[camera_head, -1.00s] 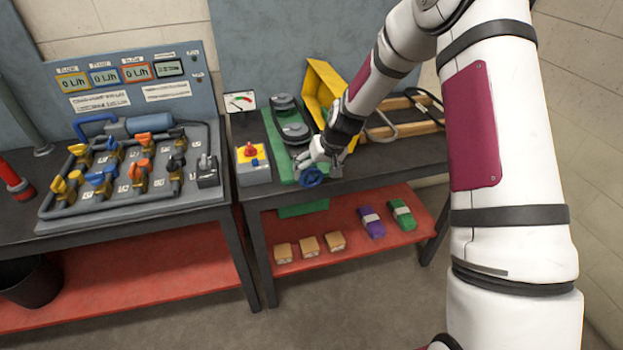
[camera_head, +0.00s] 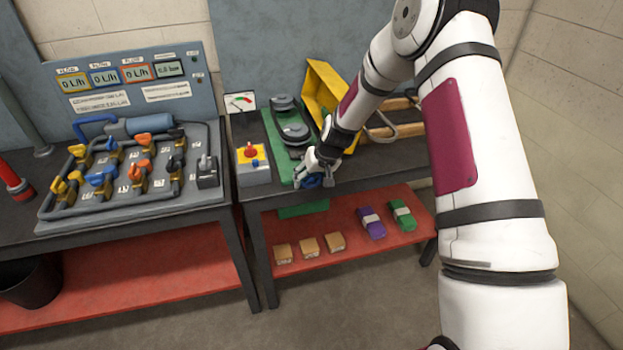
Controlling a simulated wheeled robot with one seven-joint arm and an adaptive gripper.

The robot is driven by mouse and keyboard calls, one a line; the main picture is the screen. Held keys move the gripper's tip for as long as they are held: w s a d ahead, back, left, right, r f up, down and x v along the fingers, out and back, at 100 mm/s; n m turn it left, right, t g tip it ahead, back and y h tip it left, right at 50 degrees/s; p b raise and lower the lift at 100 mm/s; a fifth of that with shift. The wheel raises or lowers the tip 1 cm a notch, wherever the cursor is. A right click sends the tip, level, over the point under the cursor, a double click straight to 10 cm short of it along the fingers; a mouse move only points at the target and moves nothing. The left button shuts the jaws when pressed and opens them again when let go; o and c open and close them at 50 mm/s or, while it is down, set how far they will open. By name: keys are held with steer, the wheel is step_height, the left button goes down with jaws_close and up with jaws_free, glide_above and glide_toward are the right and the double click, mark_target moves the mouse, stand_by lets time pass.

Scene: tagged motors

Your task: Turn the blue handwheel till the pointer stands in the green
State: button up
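The blue handwheel (camera_head: 311,182) sits at the front edge of the right bench, at the near end of a green base plate (camera_head: 277,150). My gripper (camera_head: 314,178) is right at the handwheel and covers much of it. Its fingers reach down over the wheel. The view is too small to tell whether they are closed on it. The dial gauge (camera_head: 242,102) stands at the back of the bench, with a red and green scale. Its pointer is too small to read surely.
A yellow box with a red button (camera_head: 252,158) stands left of the handwheel. A yellow guard (camera_head: 325,88) and a wooden frame (camera_head: 398,125) lie behind and right. A piping panel (camera_head: 130,180) fills the left bench. Boxes and packs lie on the red lower shelf (camera_head: 345,215).

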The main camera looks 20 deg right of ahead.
steer(key=shift+d+f+y, duration=0.1)
steer(key=shift+d+y, duration=0.05)
steer(key=shift+y, duration=0.25)
steer(key=shift+y+b, duration=0.3)
steer(key=shift+y, duration=0.3)
steer(key=o, duration=1.2)
steer(key=shift+c, duration=0.2)
